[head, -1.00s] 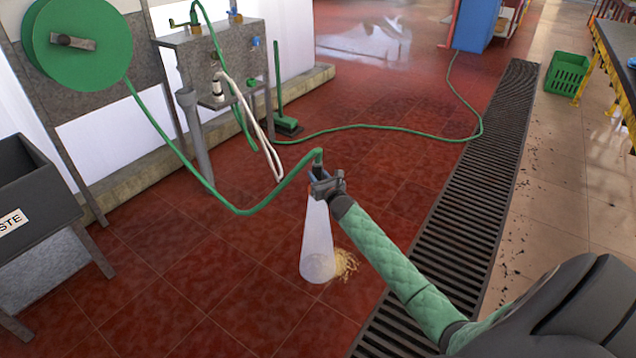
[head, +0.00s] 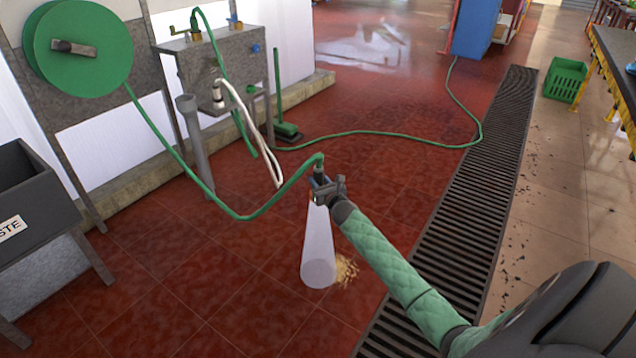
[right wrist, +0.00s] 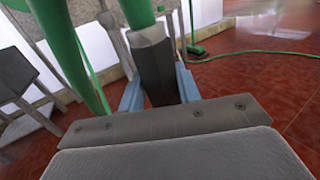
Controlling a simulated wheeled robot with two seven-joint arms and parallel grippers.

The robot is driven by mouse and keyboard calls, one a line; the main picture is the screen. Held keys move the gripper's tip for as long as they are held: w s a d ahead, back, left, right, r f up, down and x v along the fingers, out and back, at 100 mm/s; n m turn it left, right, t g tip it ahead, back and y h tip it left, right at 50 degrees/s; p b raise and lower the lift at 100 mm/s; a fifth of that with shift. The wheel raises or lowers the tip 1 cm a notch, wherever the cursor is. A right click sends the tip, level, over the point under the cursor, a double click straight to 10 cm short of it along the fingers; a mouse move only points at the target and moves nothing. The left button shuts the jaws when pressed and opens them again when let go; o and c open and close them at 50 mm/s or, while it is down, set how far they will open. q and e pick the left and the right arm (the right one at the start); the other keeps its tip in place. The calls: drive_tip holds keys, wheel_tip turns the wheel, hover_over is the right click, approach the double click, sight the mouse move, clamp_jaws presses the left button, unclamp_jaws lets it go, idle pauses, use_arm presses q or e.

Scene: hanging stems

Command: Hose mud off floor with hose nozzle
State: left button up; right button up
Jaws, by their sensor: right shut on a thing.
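My right gripper (head: 326,188) is shut on the hose nozzle (head: 319,176) above the red floor. In the right wrist view the dark nozzle body (right wrist: 156,72) sits between the blue-grey fingers. A green hose (head: 250,214) runs from its top to the wall reel. A pale white spray cone (head: 318,245) points down from the nozzle to the floor. A small yellowish-brown patch of mud (head: 346,270) lies at the right edge of the spray, partly hidden behind it. My left gripper is not in view.
A hose reel (head: 78,45) and a grey sink stand (head: 200,60) are along the wall. A floor drain grate (head: 470,200) runs along the right, with dark specks on the tiles beyond. A dark waste bin (head: 40,205) stands at left. Another green hose crosses the floor behind.

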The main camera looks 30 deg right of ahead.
drive_tip(key=w+d+b, duration=0.1)
drive_tip(key=w+d, duration=0.2)
drive_tip(key=d, duration=0.5)
drive_tip(key=shift+w+d+b, duration=0.15)
drive_tip(key=shift+w+b, duration=0.05)
drive_tip(key=shift+b, duration=0.2)
idle(0.5)
drive_tip(key=shift+s, duration=0.1)
idle(0.6)
drive_tip(key=s+d+p, duration=0.1)
drive_tip(key=s+d, duration=0.2)
drive_tip(key=s, duration=0.5)
drive_tip(key=shift+d, duration=0.15)
idle(0.7)
idle(0.6)
drive_tip(key=s+a+p, duration=0.2)
drive_tip(key=s+a, duration=0.1)
drive_tip(key=a, duration=0.6)
drive_tip(key=shift+s, duration=0.25)
idle(0.9)
drive_tip(key=shift+r+p, duration=0.1)
drive_tip(key=shift+p, duration=0.2)
idle(0.5)
